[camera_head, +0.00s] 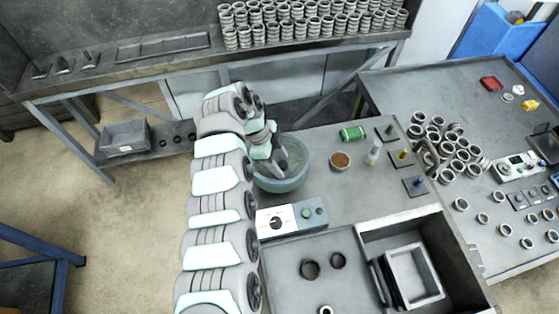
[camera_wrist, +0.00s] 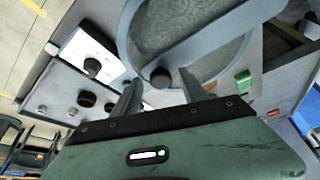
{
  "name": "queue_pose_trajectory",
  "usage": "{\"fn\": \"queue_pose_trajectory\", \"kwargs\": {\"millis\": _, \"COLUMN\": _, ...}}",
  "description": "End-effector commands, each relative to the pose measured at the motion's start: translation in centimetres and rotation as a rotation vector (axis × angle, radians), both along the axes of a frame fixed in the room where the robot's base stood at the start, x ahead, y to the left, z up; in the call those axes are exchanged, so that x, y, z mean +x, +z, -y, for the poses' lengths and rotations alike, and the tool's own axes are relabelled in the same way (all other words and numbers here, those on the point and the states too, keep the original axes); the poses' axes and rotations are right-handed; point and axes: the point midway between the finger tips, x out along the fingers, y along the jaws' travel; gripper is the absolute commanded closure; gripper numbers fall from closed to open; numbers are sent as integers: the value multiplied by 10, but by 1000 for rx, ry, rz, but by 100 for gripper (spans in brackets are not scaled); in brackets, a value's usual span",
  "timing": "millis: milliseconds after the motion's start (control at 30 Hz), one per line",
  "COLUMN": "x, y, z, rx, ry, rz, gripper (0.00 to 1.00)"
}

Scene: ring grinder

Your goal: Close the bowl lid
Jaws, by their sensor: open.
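The round grey-green bowl (camera_head: 283,182) stands on the workbench, just under my gripper (camera_head: 279,158). In the wrist view, the bowl's round rim (camera_wrist: 127,30) and grey speckled interior (camera_wrist: 185,32) lie beyond the fingers. A blue-grey bar (camera_wrist: 215,45) crosses the bowl opening, with a dark round knob (camera_wrist: 160,76) at its near end. My gripper (camera_wrist: 160,80) is open, with one finger on each side of the knob as seen from the wrist. I cannot tell whether the fingers touch it. How far the lid is open is not clear.
A white and grey control box (camera_head: 291,217) stands in front of the bowl. A small brown-filled dish (camera_head: 340,160), a green cylinder (camera_head: 352,133) and a small bottle (camera_head: 373,154) stand to the right. Many metal rings (camera_head: 455,150) cover the right table.

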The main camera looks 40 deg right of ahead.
Motion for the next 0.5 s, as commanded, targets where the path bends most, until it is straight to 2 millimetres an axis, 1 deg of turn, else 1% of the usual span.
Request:
{"fn": "queue_pose_trajectory", "kwargs": {"millis": 167, "x": 1, "y": 3, "z": 0, "rx": -1, "ry": 0, "rz": 1, "gripper": 49}}
{"fn": "queue_pose_trajectory", "kwargs": {"millis": 267, "x": 5, "y": 12, "z": -3, "rx": -2, "ry": 1, "rz": 4, "gripper": 49}}
{"fn": "queue_pose_trajectory", "kwargs": {"millis": 367, "x": 10, "y": 28, "z": -7, "rx": -2, "ry": 1, "rz": 4, "gripper": 49}}
{"fn": "queue_pose_trajectory", "kwargs": {"millis": 500, "x": 20, "y": 57, "z": -15, "rx": -1, "ry": 0, "rz": 8, "gripper": 49}}
